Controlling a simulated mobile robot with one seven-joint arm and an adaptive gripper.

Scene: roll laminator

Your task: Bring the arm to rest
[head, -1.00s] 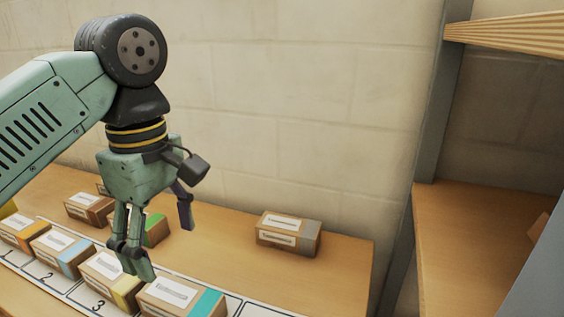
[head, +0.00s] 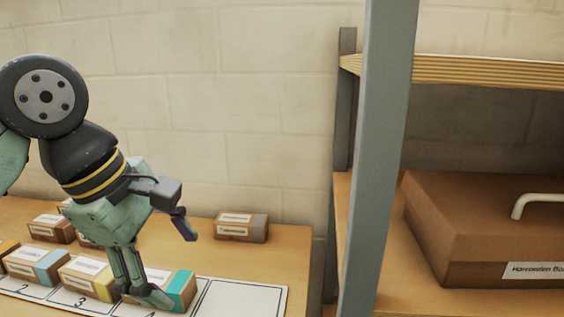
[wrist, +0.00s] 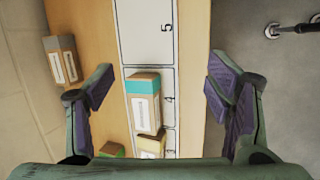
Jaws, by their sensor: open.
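My gripper (head: 167,262) is at the left of the head view, tilted over the numbered strip and in front of the boxes. In the wrist view its two fingers (wrist: 163,92) are spread wide with nothing held between them. Below it, a box with a teal band (head: 180,287) sits on slot 4; it also shows in the wrist view (wrist: 146,107). My arm is bent, and part of it runs out of the head view on the left.
The strip (head: 238,297) has slot 5 empty. Boxes with yellow (head: 88,277) and blue (head: 38,264) bands stand left of the teal one. A grey-banded box (head: 242,227) stands at the back of the table. A shelf post (head: 380,160) and a large brown case (head: 480,225) are to the right.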

